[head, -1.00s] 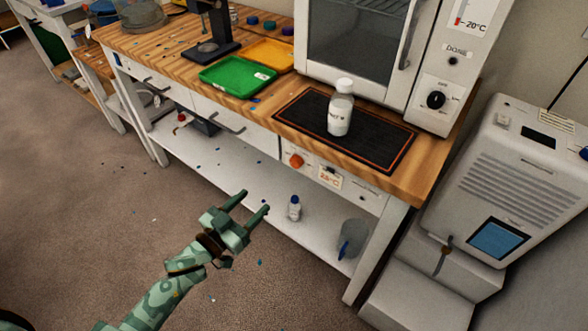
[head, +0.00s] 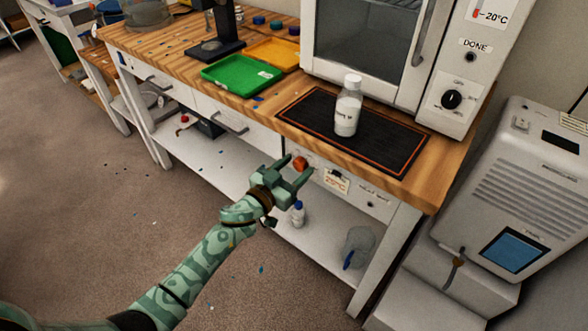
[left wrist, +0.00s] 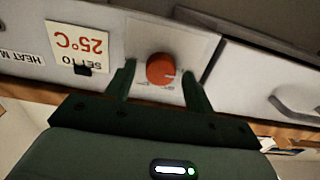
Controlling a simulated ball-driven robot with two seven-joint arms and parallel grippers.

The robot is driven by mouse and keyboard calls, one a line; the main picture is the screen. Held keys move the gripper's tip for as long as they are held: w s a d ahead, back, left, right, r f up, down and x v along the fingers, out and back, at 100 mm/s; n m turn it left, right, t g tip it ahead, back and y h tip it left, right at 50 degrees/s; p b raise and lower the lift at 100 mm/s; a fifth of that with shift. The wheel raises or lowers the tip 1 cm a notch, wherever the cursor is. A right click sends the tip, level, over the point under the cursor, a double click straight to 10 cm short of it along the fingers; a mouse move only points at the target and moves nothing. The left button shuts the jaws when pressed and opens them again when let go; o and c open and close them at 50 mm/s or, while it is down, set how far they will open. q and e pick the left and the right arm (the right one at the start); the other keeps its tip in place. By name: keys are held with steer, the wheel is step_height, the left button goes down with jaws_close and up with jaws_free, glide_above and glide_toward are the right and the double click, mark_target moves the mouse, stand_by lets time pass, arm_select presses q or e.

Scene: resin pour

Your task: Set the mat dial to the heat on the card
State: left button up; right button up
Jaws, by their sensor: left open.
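The orange mat dial (head: 300,163) sits on the white front panel under the bench top. In the left wrist view the dial (left wrist: 161,70) lies between my finger tips, with its scale marks too small to read. The card (head: 337,181) beside it reads "SET TO 25°C" and shows upside down in the left wrist view (left wrist: 80,45). My left gripper (head: 293,168) is open just in front of the dial, with one finger on each side (left wrist: 163,80). I cannot tell whether the fingers touch it. The black heat mat (head: 385,138) lies above with a white-capped bottle (head: 348,106) upright on it. My right gripper is not in view.
A white oven (head: 375,45) stands behind the mat, with its own black knob (head: 452,99). Green (head: 240,75) and yellow (head: 272,54) trays lie left. A small bottle (head: 297,213) and a clear container (head: 357,247) stand on the lower shelf. A drawer handle (left wrist: 295,102) is near the gripper.

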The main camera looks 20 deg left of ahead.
arm_select(q)
steer(key=c, duration=0.9)
steer(key=shift+c, duration=0.2)
steer(key=shift+m, duration=0.3)
steer(key=m, duration=0.4)
steer(key=shift+m, duration=0.3)
steer(key=m, duration=0.3)
steer(key=shift+d+f, duration=0.1)
steer(key=shift+s+m, duration=0.1)
steer(key=shift+m, duration=1.6)
